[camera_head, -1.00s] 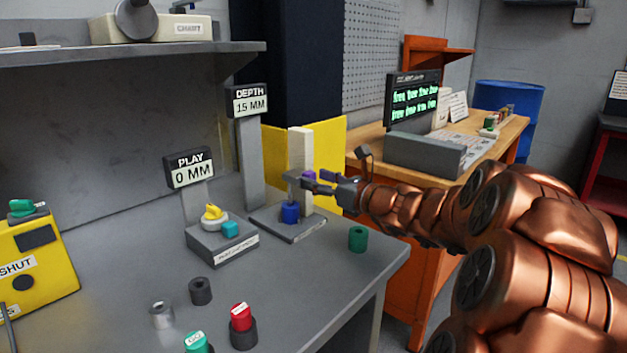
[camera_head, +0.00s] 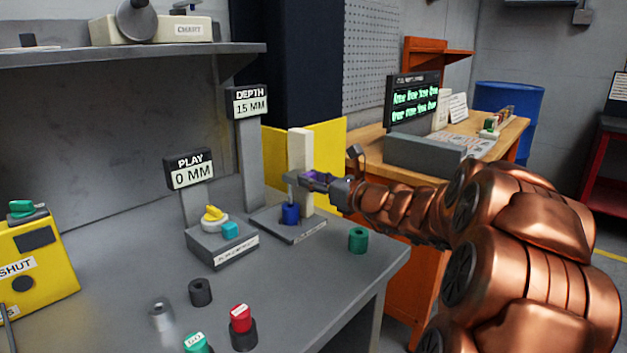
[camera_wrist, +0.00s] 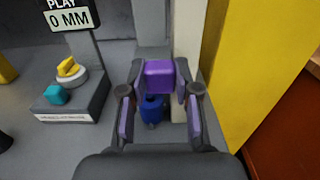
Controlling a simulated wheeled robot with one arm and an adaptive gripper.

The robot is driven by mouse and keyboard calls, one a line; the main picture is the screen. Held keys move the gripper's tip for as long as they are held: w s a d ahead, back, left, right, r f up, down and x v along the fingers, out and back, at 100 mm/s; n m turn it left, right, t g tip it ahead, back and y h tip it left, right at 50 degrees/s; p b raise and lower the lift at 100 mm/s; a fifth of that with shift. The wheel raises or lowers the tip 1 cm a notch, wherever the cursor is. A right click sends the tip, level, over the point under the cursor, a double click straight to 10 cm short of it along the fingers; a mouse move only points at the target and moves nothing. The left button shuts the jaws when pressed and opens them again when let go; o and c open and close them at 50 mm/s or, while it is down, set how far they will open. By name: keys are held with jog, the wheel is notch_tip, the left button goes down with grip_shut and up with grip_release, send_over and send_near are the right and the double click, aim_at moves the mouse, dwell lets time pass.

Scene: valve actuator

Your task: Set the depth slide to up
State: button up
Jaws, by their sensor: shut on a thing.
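The depth slide is a purple block (camera_wrist: 160,74) on the white upright post (camera_head: 300,152) of the depth gauge. My gripper (camera_wrist: 160,80) is shut on the purple block, with a finger on each side of it in the wrist view. It also shows in the head view (camera_head: 311,178), where the fingers mostly cover the block. A blue cylinder (camera_head: 290,213) stands on the gauge's base (camera_head: 305,231), just below the gripper. The depth display (camera_head: 250,103) reads 15 MM.
The play gauge (camera_head: 222,240), with a yellow knob and a cyan block, stands left; its display (camera_head: 190,169) reads 0 MM. Several loose cylinders stand on the bench front. A yellow panel (camera_wrist: 250,80) rises close on the right.

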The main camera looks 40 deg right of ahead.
grip_shut()
notch_tip(320, 180, up, 5)
jog(key=p, duration=0.5)
jog(key=shift+r, duration=0.2)
jog(key=o, duration=1)
grip_release()
jog(key=shift+c, duration=0.2)
jog(key=shift+f, duration=0.2)
